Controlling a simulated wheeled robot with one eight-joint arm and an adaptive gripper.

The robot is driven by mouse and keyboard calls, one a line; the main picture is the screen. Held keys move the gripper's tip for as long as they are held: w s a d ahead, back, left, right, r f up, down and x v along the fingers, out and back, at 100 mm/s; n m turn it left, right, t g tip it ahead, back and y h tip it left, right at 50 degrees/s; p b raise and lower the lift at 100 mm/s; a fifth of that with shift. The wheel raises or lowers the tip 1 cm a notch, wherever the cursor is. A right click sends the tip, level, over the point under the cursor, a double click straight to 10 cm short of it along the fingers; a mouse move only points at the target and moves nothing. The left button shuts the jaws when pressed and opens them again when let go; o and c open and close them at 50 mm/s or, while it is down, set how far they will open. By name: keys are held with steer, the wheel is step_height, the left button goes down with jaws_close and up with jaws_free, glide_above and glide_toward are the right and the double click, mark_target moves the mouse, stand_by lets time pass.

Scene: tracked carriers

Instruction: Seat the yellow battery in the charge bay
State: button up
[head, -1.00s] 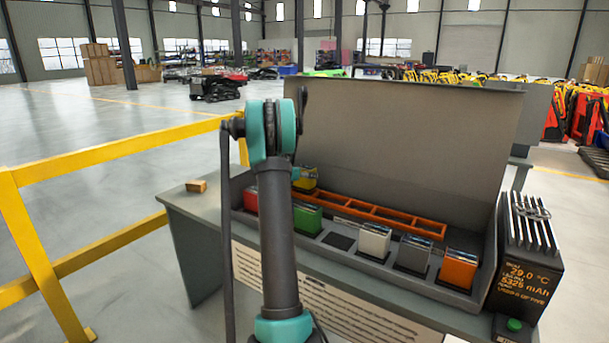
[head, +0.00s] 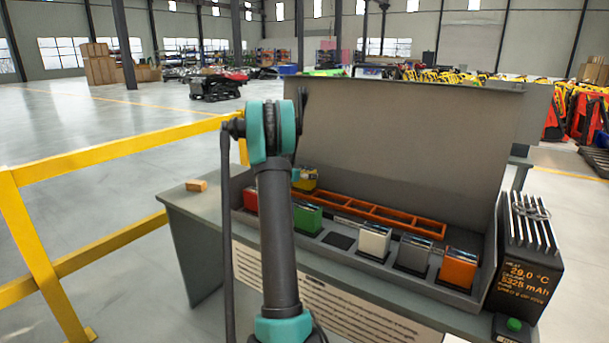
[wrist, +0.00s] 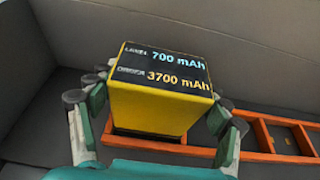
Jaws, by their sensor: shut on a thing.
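The yellow battery (wrist: 152,105) is upright in my gripper (wrist: 155,112), with one finger on each side of it. Its dark top label reads level 700 mAh, order 3700 mAh. In the head view the battery (head: 304,181) shows partly behind my arm, at the left end of an orange divided frame (head: 390,219). The frame (wrist: 262,134) runs under and to the right of the battery in the wrist view. I cannot tell whether the battery's base is inside a compartment or just above it. No part is clearly marked as the charge bay.
Red (head: 250,199), green (head: 308,218), white (head: 374,240), grey (head: 413,254) and orange (head: 459,268) batteries stand in the front row, with an empty dark slot (head: 340,241) between green and white. A tall back panel (head: 400,130) rises behind. A finned black unit (head: 527,265) stands right.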

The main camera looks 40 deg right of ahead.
steer(key=shift+f, duration=1.25)
steer(key=o, duration=1.9)
steer(key=v, duration=1.2)
